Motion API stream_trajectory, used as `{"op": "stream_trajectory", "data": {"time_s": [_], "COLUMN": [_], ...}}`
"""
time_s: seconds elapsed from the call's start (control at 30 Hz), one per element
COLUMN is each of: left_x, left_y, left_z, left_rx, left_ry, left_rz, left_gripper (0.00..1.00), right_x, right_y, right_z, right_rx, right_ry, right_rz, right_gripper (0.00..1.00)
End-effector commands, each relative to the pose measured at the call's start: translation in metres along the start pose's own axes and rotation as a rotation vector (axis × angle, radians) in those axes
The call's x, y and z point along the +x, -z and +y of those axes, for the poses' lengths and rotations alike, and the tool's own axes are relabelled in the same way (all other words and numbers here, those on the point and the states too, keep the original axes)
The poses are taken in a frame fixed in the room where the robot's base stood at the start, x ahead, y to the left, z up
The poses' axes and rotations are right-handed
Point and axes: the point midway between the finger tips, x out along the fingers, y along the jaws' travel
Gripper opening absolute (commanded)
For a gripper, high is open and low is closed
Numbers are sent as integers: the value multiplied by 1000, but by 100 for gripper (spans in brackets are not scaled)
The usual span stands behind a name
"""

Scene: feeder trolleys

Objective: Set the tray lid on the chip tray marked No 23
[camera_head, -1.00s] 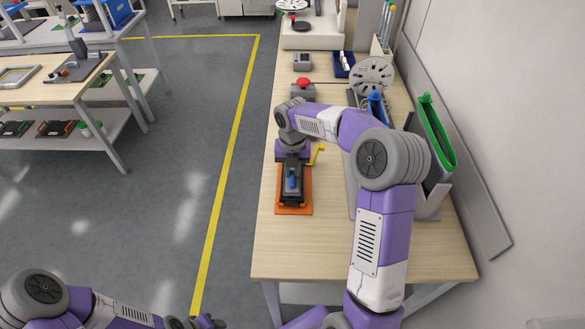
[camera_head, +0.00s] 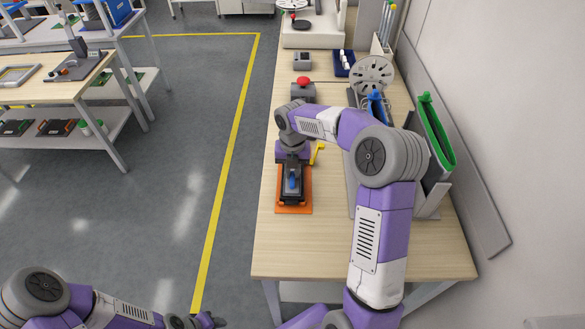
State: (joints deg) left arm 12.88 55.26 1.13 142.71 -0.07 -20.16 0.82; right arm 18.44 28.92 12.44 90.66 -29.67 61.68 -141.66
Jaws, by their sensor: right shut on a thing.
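My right gripper (camera_head: 293,178) points down over a dark tray on an orange base (camera_head: 294,210), near the left edge of the bench. It is shut on a small blue part, which looks like the handle of the tray lid (camera_head: 292,184). The lid seems to lie on or just above the dark tray; I cannot tell whether they touch. The gripper and wrist hide the far end of the tray. No marking No 23 is readable. My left gripper (camera_head: 203,320) is at the bottom edge, away from the bench, and its jaws are unclear.
A yellow lever (camera_head: 318,153) stands just right of my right wrist. A red button box (camera_head: 303,88) is behind it. The near bench top (camera_head: 300,250) is clear.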

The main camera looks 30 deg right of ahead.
Motion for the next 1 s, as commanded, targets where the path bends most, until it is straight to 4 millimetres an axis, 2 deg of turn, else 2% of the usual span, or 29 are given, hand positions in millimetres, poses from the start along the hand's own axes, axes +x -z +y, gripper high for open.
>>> {"op": "stream_trajectory", "data": {"time_s": [0.3, 0.33, 0.5, 0.83, 1.0], "left_x": [0, 0, 0, -2, -14], "left_y": [0, 0, 0, 0, -1], "left_z": [0, 0, 0, 1, 5], "left_rx": [0, 0, 0, 0, 0], "left_ry": [0, 0, 0, 0, 0], "left_rz": [0, 0, 0, 0, 0], "left_gripper": [43, 43, 43, 43, 43], "right_x": [2, 2, 2, 0, -13], "right_y": [0, 0, 0, 0, 0], "right_z": [0, 0, 0, 0, 0], "right_rx": [0, 0, 0, 0, 0], "right_ry": [0, 0, 0, 0, 0], "right_rz": [-1, -1, -1, -1, -1], "right_gripper": [0, 19, 45, 46, 46]}}
